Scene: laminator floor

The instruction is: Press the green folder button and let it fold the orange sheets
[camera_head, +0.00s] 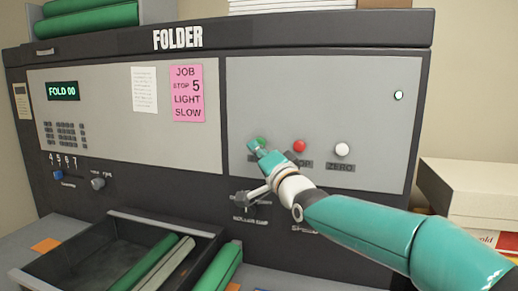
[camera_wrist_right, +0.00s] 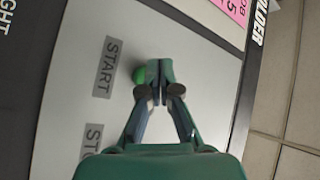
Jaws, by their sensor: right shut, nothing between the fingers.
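The folder (camera_head: 325,90) is a dark machine with grey panels. Its display (camera_head: 63,91) reads "FOLD 00". The green button (camera_head: 256,142) sits at the left of a row of buttons, partly hidden by my right gripper (camera_head: 262,152). In the right wrist view the green button (camera_wrist_right: 139,76) shows beside the "START" label (camera_wrist_right: 105,67), partly behind the fingertips. My right gripper (camera_wrist_right: 159,68) is shut and empty, its tips at the button; I cannot tell whether they touch it. Orange patches (camera_head: 46,245) show by the tray, perhaps sheets. My left gripper is not in view.
A red button (camera_head: 299,146) and a white "ZERO" button (camera_head: 342,150) are right of the green one. A pink note (camera_head: 187,94) reads "JOB STOP 5 LIGHT SLOW". A dark tray (camera_head: 65,268) with green rollers is below. Boxes (camera_head: 470,190) stand at right.

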